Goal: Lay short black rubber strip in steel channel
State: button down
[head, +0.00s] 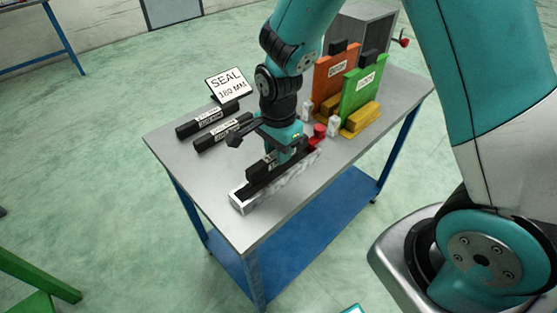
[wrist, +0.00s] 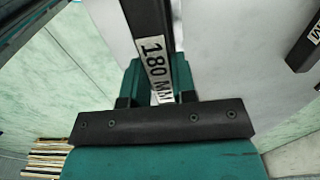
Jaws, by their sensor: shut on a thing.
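My gripper (head: 284,155) is shut on a short black rubber strip (head: 259,170) with a white label. In the wrist view, the strip (wrist: 146,22) runs between the fingers (wrist: 158,92), and its label reads 180 MM. The steel channel (head: 239,205) is a long grey trough near the table's front edge. The strip lies lengthwise along the channel, at or just above its opening. I cannot tell whether it touches the channel floor. My gripper hides part of the strip and of the channel's far end.
Two labelled black strips (head: 201,122) lie at the table's left, by a SEAL 180 MM sign (head: 228,84). An orange board (head: 335,72) and a green board (head: 362,88) stand at the back right. Small red and white items (head: 319,131) sit near the channel's far end.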

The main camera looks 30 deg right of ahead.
jog(key=shift+f, duration=1.9)
